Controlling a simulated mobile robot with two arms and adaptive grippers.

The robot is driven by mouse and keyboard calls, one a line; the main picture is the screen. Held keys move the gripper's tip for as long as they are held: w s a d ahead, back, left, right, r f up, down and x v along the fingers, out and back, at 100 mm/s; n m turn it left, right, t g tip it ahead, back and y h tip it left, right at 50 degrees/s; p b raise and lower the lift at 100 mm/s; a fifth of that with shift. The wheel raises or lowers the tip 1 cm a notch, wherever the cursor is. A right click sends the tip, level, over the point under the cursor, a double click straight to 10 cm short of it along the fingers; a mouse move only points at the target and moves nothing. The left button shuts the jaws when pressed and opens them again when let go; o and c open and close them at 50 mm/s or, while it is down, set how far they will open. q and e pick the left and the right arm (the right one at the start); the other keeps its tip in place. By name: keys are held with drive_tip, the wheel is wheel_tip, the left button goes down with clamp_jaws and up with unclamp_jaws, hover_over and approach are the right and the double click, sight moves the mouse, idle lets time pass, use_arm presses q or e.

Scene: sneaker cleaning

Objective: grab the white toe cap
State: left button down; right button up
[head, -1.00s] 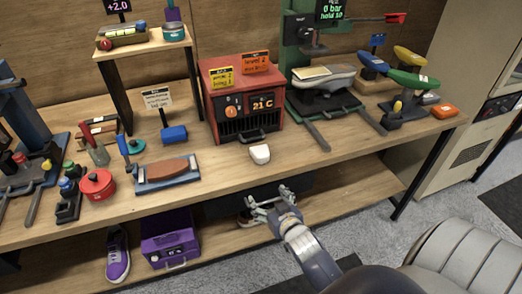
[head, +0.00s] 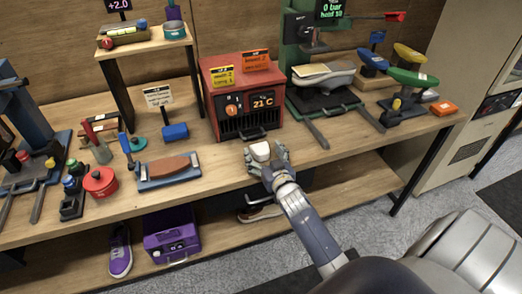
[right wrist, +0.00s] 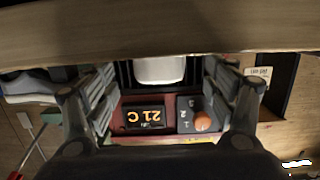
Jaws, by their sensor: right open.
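The white toe cap (head: 260,150) is a small rounded white piece on the workbench near its front edge, in front of the red heater box. In the right wrist view the toe cap (right wrist: 160,70) shows between the fingers, at the top middle. My right gripper (head: 266,157) is open at the front edge of the bench, with its fingers on either side of the toe cap. In the wrist view, gaps show between the cap and both fingers of the gripper (right wrist: 160,92). My left gripper is not in view.
The red heater (head: 238,98) reading 21 C stands just behind the cap. A green press (head: 297,50) is to the right. A block on a blue holder (head: 168,168) and a red round tin (head: 100,181) lie left. The lower shelf holds a purple box (head: 172,233) and sneaker (head: 120,252).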

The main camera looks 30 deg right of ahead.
drive_tip(key=shift+x, duration=1.3)
drive_tip(key=shift+c, duration=0.3)
drive_tip(key=c, duration=1.1)
